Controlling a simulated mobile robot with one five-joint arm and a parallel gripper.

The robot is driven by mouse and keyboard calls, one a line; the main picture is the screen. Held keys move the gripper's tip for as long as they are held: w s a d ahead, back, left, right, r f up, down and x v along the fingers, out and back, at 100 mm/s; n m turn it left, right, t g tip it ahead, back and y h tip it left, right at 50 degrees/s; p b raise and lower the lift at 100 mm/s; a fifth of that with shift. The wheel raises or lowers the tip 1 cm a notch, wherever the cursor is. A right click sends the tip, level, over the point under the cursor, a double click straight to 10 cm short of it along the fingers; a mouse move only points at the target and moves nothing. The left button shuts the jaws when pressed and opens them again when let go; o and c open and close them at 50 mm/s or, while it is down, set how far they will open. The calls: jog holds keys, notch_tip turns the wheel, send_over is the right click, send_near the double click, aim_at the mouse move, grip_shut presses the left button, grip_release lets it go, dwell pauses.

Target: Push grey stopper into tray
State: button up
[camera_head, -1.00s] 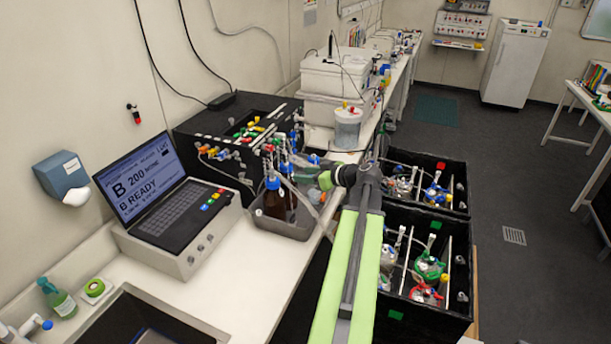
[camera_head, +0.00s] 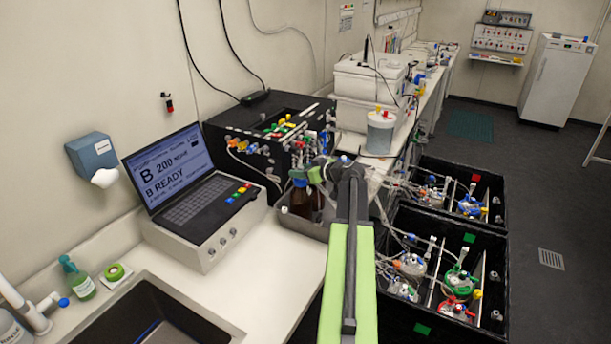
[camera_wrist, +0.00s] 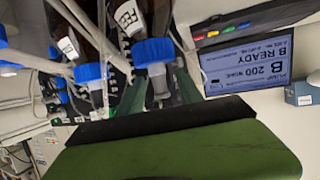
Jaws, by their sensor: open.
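The grey tray (camera_head: 306,230) stands on the white bench and holds brown bottles (camera_head: 303,203) with tubing above. I cannot make out a grey stopper for certain in either view. My gripper (camera_head: 318,170), with green parts, is above the tray's right side, at the height of the caps and tubing. In the wrist view my gripper (camera_wrist: 160,92) is open, its fingers pointing at a blue-capped bottle (camera_wrist: 154,52). I cannot tell whether they touch it. Another blue cap (camera_wrist: 88,73) is to the left. My arm hides part of the tray's right end.
A laptop (camera_head: 185,175) on a pale box stands left of the tray. A black box (camera_head: 262,130) with coloured connectors is behind it. Black crates (camera_head: 478,300) with capped vessels stand right of the bench. The bench in front of the tray (camera_head: 285,262) is clear.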

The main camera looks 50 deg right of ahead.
grip_shut()
dwell(0.3)
jog(key=shift+r, duration=0.15)
jog(key=shift+r+p, duration=0.55)
jog(key=shift+p, duration=0.15)
jog(key=shift+r+p, duration=0.65)
